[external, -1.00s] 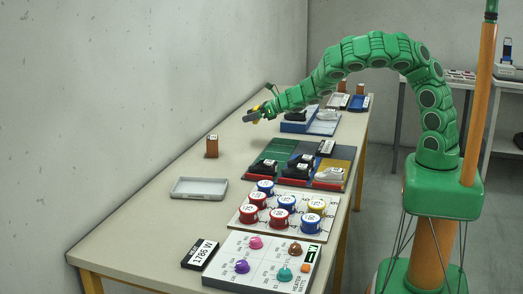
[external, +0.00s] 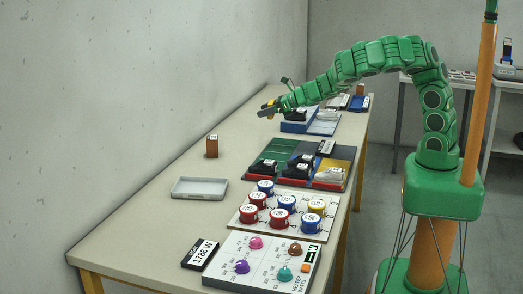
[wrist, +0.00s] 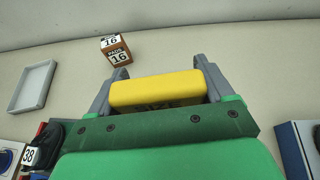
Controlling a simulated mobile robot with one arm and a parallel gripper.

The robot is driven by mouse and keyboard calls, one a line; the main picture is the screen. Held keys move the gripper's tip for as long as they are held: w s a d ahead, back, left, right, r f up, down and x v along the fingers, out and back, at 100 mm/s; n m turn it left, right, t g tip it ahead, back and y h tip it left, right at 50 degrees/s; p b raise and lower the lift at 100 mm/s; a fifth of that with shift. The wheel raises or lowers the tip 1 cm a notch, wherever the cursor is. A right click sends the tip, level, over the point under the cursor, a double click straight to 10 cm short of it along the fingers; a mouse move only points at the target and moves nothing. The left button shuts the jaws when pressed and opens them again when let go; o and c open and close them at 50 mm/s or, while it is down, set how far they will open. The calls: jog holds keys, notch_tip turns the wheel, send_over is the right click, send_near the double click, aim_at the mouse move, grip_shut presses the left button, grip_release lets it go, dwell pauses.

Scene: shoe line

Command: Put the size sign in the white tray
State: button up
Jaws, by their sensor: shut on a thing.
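My gripper (external: 264,111) is above the far part of the table. In the wrist view its grey fingers (wrist: 158,80) are shut on a yellow block (wrist: 157,90) with dark marks, partly hidden, on its lower side.
A low rack (external: 340,178) with shoes, a board (external: 238,217) of red, blue and yellow pots and a knob panel (external: 222,270) line the right side. A black sign (external: 200,254) lies near the front. A blue tray (external: 297,127) is under my arm. Table around the white tray is clear.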

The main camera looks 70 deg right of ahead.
jog(key=s+a+r+n+g+y, duration=0.1)
jog(key=s+a+n+g+y, duration=0.25)
jog(key=a, duration=0.95)
jog(key=s+a+r+n+g+y, duration=0.15)
jog(key=a+n+y, duration=0.25)
jog(key=a, duration=0.8)
jog(key=s+a+n+g+y, duration=0.3)
jog(key=a+n, duration=0.1)
jog(key=a, duration=0.9)
send_over(216, 191)
jog(key=shift+s+f, duration=0.15)
jog(key=shift+f, duration=2.15)
jog(key=shift+s+f, duration=0.1)
jog(key=shift+f, duration=2.15)
jog(key=shift+w+a+f+n, duration=0.1)
jog(key=shift+w+f+n, duration=0.15)
jog(key=shift+w+f, duration=0.1)
jog(key=shift+s+f, duration=0.1)
jog(key=shift+f, duration=1.35)
jog(key=shift+f, duration=0.2)
jog(key=o, duration=1)
